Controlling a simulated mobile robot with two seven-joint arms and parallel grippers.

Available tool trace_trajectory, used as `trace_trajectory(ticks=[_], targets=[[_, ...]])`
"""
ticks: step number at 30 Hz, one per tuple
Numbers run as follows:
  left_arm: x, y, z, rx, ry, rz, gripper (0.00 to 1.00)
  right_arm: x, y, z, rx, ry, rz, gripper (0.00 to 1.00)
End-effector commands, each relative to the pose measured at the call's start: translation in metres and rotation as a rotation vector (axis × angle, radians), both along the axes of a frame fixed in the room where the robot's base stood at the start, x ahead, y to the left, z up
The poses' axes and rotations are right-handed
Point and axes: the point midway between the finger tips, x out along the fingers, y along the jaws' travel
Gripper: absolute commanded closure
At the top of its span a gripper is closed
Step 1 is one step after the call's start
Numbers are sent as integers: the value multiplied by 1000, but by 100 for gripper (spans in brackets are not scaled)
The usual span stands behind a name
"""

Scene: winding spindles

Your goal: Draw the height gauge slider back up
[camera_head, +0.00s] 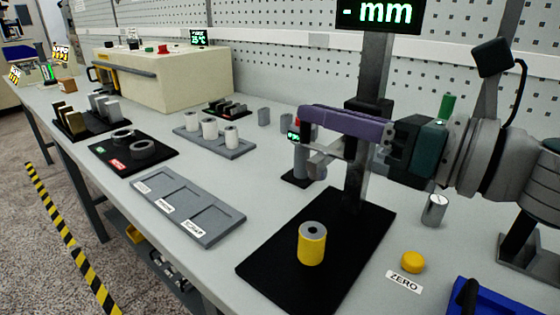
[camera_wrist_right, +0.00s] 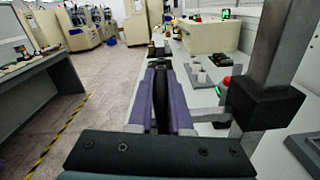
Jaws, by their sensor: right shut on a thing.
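The height gauge stands on a black base plate (camera_head: 270,258) with a dark upright column (camera_head: 355,185) and a display (camera_head: 385,13) reading "- mm" on top. Its slider, a dark block (camera_head: 368,106), sits on the column well above the base; it also shows in the wrist view (camera_wrist_right: 268,106). My right gripper (camera_head: 306,114), with purple fingers, reaches across the column at slider height. In the wrist view its fingers (camera_wrist_right: 160,66) are closed on a dark part of the slider, mostly hidden. A yellow cylinder (camera_head: 312,246) with a hole stands upright on the base, below. My left gripper is out of view.
A yellow button (camera_head: 413,262) and ZERO label lie right of the base. A grey cylinder (camera_head: 434,210) stands behind them. A blue box (camera_head: 490,300) is at the front right. A grey compartment tray (camera_head: 187,208) lies left. A small device with a green display (camera_head: 293,136) stands behind the fingers.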

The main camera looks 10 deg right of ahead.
Motion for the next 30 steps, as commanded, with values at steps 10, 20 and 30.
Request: trace_trajectory(ticks=[10,20,30], targets=[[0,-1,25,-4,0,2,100,0,0,28,2,-3,2,100],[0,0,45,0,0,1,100,0,1,50,0,-3,3,100],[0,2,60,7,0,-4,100,0,1,67,2,-3,2,100]])
